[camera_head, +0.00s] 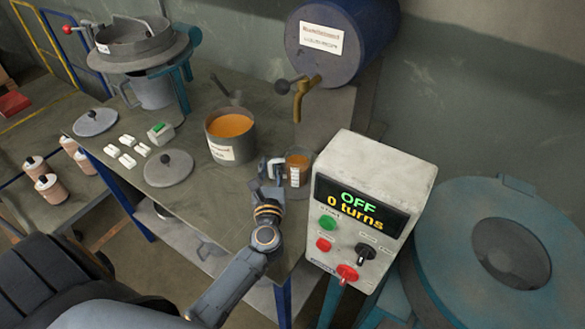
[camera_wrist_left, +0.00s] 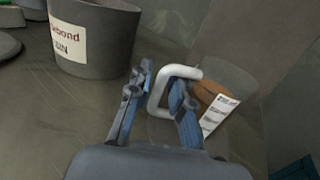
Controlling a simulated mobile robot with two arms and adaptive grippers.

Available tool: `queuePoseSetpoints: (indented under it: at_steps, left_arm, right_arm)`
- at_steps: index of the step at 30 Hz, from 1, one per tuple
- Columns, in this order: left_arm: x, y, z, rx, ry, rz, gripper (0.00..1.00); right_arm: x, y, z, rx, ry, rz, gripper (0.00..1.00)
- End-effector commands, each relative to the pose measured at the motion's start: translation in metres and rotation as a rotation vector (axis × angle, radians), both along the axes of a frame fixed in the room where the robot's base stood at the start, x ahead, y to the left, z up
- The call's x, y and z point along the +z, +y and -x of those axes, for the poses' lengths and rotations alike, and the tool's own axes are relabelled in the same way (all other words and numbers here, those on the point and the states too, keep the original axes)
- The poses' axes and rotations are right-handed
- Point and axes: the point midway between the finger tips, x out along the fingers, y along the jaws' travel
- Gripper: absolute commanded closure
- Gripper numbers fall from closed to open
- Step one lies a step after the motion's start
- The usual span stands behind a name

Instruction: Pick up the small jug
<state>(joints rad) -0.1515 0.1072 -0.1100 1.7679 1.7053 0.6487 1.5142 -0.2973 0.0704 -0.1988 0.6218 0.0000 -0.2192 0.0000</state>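The small jug (camera_head: 299,170) is clear, holds orange-brown liquid and has a white label and a white handle. It stands on the table left of the control box. It also shows in the left wrist view (camera_wrist_left: 238,92), with its handle (camera_wrist_left: 156,92) facing my gripper. My left gripper (camera_head: 270,173) is at the handle side of the jug. In the left wrist view its two fingers (camera_wrist_left: 161,78) are apart, with the upright bar of the handle between them. Gaps show beside the bar, so the fingers do not grip it. My right gripper is not in view.
A grey pot (camera_head: 231,150) of orange liquid stands left of the jug. A blue drum (camera_head: 345,60) with a brass tap (camera_head: 303,95) is behind. The control box (camera_head: 375,185) reads "OFF 0 turns". A lid (camera_head: 168,169) and several white blocks lie left.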

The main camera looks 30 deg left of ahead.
Motion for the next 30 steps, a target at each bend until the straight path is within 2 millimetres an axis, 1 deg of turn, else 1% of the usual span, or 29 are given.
queuePoseSetpoints:
  at_steps: [1,2,3,14,17,20,23,26,30]
  left_arm:
    - [0.0,0.0,0.0,0.0,0.0,0.0,0.92]
    - [0.0,0.0,0.0,0.0,0.0,0.0,0.98]
    - [0.0,0.0,0.0,0.0,0.0,0.0,1.0]
    - [0.002,0.0,0.0,0.0,-0.002,0.0,1.0]
    - [0.006,0.0,0.0,0.001,-0.003,0.001,1.0]
    - [0.015,0.0,0.0,0.001,-0.005,0.002,1.0]
    - [0.034,-0.001,0.0,0.001,-0.008,0.004,1.0]
    - [0.055,0.009,0.015,0.002,-0.005,-0.001,1.0]
    - [0.09,0.024,0.039,0.0,-0.005,-0.004,1.0]
  right_arm:
    - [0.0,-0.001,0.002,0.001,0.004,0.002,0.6]
    - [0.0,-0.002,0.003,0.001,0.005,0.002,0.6]
    - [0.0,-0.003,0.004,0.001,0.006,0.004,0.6]
    - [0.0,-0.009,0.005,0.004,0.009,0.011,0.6]
    - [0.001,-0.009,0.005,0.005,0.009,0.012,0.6]
    - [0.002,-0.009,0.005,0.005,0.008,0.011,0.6]
    - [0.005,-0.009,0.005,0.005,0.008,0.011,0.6]
    - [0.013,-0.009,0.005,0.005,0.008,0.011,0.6]
    - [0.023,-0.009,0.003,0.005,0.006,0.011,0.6]
